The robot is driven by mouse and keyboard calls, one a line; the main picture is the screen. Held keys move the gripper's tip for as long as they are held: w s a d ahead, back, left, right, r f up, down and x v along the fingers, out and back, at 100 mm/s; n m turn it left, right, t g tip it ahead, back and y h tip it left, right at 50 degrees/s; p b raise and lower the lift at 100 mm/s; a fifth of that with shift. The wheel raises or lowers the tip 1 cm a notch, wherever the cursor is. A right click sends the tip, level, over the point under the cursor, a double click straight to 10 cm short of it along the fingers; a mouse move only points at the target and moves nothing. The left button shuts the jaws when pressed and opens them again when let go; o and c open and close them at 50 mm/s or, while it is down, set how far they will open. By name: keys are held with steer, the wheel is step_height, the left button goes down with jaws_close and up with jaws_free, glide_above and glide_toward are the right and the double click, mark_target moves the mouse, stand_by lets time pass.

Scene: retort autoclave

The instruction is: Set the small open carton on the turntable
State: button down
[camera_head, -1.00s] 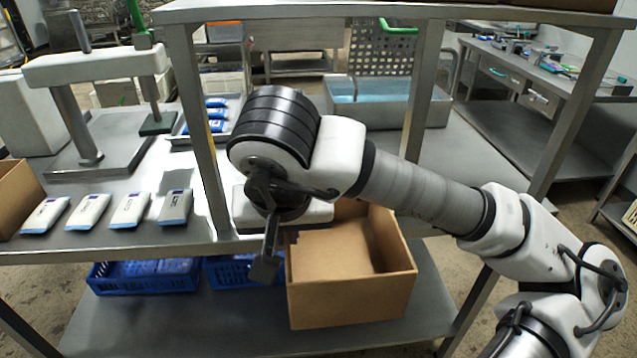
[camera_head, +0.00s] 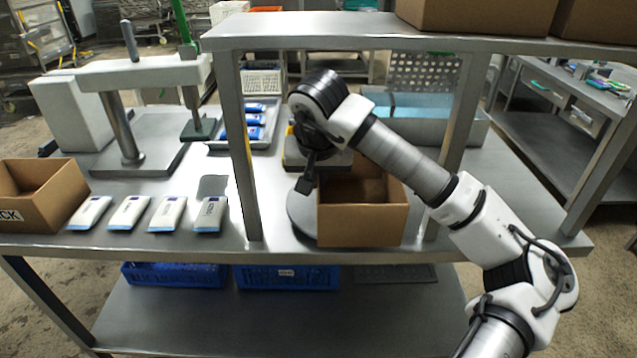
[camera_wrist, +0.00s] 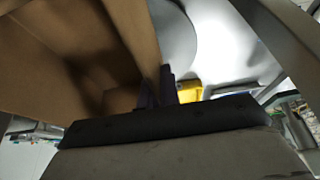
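The small open carton (camera_head: 361,226) is brown, upright and open at the top. It also fills the left of the wrist view (camera_wrist: 55,60). My gripper (camera_head: 308,182) appears shut on the carton's left wall; in the wrist view the dark fingers (camera_wrist: 158,90) close around the wall's edge. The turntable (camera_head: 301,214), a round grey disc on the table, shows just left of the carton, which hides its right part. It also shows in the wrist view (camera_wrist: 174,36). I cannot tell whether the carton touches the disc or table.
A shelf post (camera_head: 243,150) stands left of the turntable, another (camera_head: 463,110) to the right. An overhead shelf (camera_head: 400,38) carries larger cartons. Several white pouches (camera_head: 167,213) and another open carton (camera_head: 40,196) lie left. Blue crates (camera_head: 287,277) sit on the lower shelf.

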steer(key=shift+w, duration=0.35)
steer(key=shift+w+f+p, duration=0.25)
steer(key=shift+p, duration=0.05)
step_height(320, 180, down, 3)
steer(key=shift+r+p, duration=0.15)
steer(key=shift+p, duration=0.3)
steer(key=shift+f+b, duration=0.4)
steer(key=c, duration=1.6)
jaws_free()
steer(key=shift+c, duration=0.2)
steer(key=shift+r, duration=0.15)
